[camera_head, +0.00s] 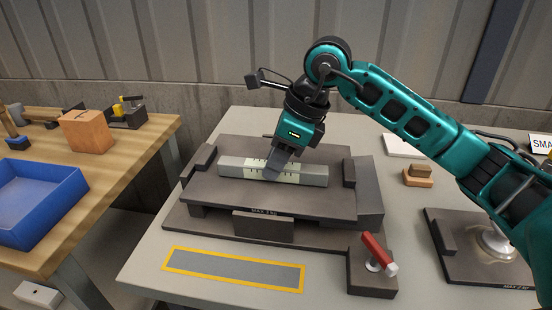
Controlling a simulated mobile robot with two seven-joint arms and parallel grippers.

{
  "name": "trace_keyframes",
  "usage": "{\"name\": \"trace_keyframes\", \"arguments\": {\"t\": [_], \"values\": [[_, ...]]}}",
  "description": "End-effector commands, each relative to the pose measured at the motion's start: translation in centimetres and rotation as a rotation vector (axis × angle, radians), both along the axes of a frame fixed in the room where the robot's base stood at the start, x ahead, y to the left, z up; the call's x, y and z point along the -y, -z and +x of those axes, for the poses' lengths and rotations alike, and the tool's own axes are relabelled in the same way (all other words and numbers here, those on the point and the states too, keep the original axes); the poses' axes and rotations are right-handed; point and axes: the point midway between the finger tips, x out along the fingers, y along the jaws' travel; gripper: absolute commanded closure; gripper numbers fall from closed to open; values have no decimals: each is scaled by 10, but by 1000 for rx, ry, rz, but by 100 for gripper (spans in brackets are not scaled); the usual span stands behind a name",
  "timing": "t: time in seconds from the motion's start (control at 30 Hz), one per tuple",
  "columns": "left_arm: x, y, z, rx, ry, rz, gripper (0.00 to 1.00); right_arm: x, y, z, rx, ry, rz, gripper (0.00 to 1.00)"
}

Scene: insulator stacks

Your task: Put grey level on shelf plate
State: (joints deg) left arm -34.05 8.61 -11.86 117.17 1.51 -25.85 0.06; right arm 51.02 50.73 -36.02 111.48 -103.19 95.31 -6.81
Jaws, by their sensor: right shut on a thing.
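The grey level (310,175) is a long light-grey bar with a pale, tick-marked middle section. It lies lengthwise across the top of the dark shelf plate (225,192), which carries a "MAX" load label on its front. My right gripper (276,172) comes down from above and is shut on the middle of the level, hiding part of it. I cannot tell whether the level touches the plate or hangs just above it. My left gripper is not in view.
A red-handled lever (376,250) stands at the plate's front right corner. A yellow-bordered grey strip (232,270) lies in front. A second dark plate (465,270) is at right. A blue tray (40,205) and wooden block (86,130) are on the left bench.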

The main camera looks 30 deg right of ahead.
Motion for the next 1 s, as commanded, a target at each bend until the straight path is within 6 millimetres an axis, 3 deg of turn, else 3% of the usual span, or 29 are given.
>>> {"name": "trace_keyframes", "arguments": {"t": [0.03, 0.07, 0.3, 0.67, 1.0], "values": [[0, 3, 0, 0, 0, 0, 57, 0, 3, 0, 1, 0, 0, 100], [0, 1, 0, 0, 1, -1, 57, 0, 2, 0, 0, 0, 0, 68], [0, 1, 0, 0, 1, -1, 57, 0, 1, 0, 0, 0, 0, 45], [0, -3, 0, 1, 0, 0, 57, 2, -7, -1, 1, 1, -1, 45], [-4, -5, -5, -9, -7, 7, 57, 23, -72, -16, 5, 2, -1, 45]]}}
